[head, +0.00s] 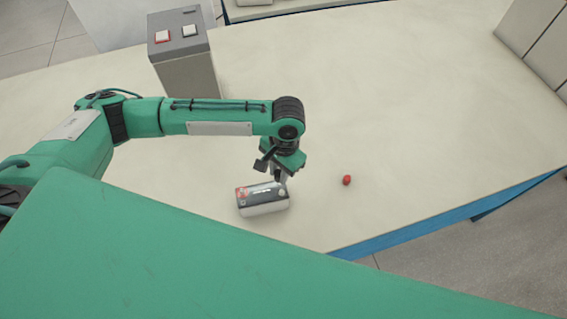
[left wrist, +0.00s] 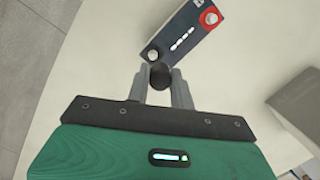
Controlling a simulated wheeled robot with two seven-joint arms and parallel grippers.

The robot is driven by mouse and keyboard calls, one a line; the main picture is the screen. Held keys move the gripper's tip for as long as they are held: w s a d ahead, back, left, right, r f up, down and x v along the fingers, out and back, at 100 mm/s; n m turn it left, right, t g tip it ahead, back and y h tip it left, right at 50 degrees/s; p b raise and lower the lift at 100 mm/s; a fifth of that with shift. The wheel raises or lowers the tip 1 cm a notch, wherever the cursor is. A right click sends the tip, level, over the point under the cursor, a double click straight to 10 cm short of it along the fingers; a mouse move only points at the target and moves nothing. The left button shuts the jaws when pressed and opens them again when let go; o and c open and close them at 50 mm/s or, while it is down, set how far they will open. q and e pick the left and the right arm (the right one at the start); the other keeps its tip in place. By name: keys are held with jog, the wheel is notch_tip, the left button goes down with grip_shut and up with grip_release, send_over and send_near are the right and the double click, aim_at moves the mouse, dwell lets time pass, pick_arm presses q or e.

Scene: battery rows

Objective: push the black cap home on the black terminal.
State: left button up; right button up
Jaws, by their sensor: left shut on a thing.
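The battery (head: 264,207) is a white and dark box lying on the table below my left gripper (head: 280,174). In the left wrist view, its dark top (left wrist: 182,38) carries a black-ringed terminal (left wrist: 152,54) at the near end and a red-ringed terminal (left wrist: 210,17) at the far end. My left gripper (left wrist: 160,80) is shut on the black cap (left wrist: 160,77), a dark round piece between its fingertips. The cap appears just beside the black terminal, whose pale post shows uncovered. I cannot tell whether they touch. My right gripper is not in view.
A small red cap (head: 347,180) lies on the table (head: 400,130) to the right of the battery. The table's blue edge (head: 400,235) is close in front of the battery.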

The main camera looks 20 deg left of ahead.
pick_arm(q)
jog(key=shift+s+d, duration=0.2)
jog(key=shift+d, duration=0.25)
jog(key=shift+d+f+m, duration=0.1)
jog(key=shift+f+m, duration=0.15)
jog(key=shift+m, duration=0.05)
jog(key=shift+f+b, duration=0.4)
notch_tip(320, 180, down, 4)
jog(key=b, duration=0.5)
jog(key=shift+r, duration=0.1)
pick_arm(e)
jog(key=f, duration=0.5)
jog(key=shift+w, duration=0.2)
pick_arm(q)
jog(key=shift+r, duration=0.1)
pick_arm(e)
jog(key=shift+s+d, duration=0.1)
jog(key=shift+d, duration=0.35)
pick_arm(q)
jog(key=shift+p, duration=0.65)
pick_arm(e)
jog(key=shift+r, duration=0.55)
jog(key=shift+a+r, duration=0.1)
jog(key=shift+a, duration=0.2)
pick_arm(q)
jog(key=shift+p, duration=0.45)
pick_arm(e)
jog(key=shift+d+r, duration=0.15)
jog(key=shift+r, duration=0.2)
